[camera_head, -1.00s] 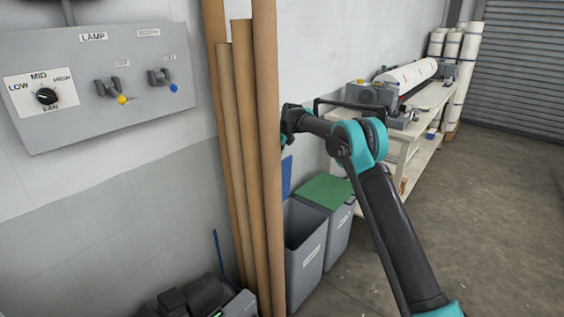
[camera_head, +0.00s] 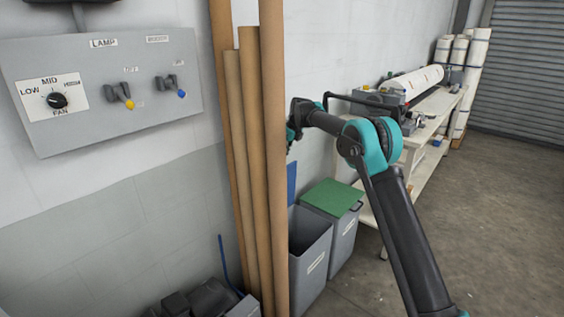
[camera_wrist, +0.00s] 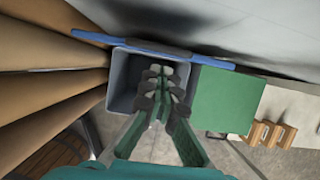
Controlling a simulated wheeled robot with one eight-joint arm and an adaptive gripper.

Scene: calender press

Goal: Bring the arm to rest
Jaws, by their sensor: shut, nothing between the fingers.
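My arm reaches from the bottom right of the head view, bends at a teal elbow, and ends close to the tall cardboard tubes (camera_head: 273,160). My gripper shows in the wrist view (camera_wrist: 162,82); its two dark-padded fingers are close together with nothing held. It appears in front of the open grey bin (camera_wrist: 122,85), with no object touching it that I can see. In the head view the fingers are mostly hidden behind the tubes.
The wall panel (camera_head: 110,85) has a fan knob (camera_head: 57,100) and two toggle switches. A grey bin (camera_head: 310,255) and a green-lidded bin (camera_head: 332,197) stand beside the tubes. A bench (camera_head: 436,155) holds the roller machine. Open floor (camera_head: 500,210) lies to the right.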

